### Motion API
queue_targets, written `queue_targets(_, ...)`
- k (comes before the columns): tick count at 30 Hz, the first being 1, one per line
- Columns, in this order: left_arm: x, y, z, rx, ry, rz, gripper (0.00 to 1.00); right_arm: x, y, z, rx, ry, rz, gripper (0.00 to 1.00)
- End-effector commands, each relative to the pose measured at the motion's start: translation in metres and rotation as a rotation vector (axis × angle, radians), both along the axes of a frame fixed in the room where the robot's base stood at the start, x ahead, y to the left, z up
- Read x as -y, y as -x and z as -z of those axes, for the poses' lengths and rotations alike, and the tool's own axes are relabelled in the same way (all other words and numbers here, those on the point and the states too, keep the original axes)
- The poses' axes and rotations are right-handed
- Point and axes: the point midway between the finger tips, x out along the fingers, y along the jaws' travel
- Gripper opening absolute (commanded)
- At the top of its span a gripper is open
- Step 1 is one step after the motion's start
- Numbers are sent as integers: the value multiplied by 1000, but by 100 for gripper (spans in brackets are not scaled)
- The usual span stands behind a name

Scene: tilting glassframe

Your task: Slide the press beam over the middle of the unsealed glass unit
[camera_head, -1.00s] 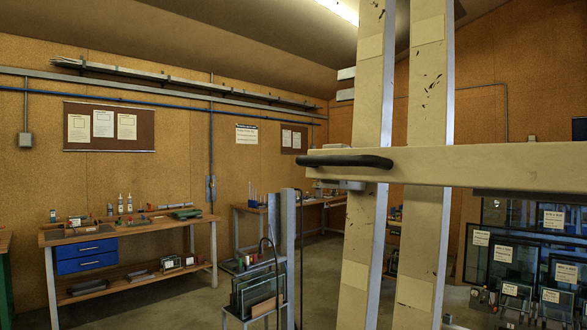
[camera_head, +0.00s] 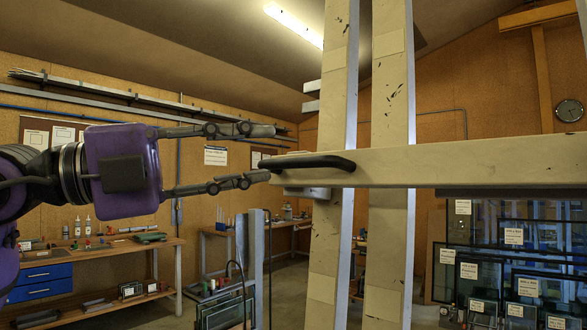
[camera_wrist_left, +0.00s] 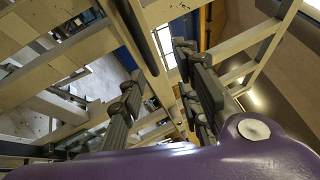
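The press beam (camera_head: 470,164) is a pale horizontal bar crossing two tall, slightly tilted pale uprights in the head view. A black handle (camera_head: 305,162) sits on its left end. My left gripper (camera_head: 268,153) comes in from the left, its two fingers spread and empty, tips just left of the handle. I cannot tell whether they touch it. In the left wrist view the open fingers (camera_wrist_left: 163,98) show with a long bar running between them; I cannot tell which bar. I cannot pick out the unsealed glass unit with certainty. My right gripper is not in view.
The pale uprights (camera_head: 388,200) stand behind the beam. Labelled glass panes (camera_head: 500,250) stand at the right. A workbench (camera_head: 105,250) with blue drawers and a small rack of panes (camera_head: 225,307) are at the lower left. Floor shows between bench and uprights.

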Motion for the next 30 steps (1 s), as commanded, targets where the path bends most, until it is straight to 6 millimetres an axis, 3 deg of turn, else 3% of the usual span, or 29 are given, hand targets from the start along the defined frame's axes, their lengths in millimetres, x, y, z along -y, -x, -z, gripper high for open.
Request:
queue_targets(7,-6,-12,9,-126,-7,-79,31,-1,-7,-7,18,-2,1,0)
queue_targets(15,27,-33,3,-125,-5,-76,31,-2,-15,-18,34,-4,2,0)
queue_targets(21,48,-48,3,-127,-6,-78,31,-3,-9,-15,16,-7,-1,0)
queue_targets(30,56,-54,5,-128,-6,-79,31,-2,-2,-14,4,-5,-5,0)
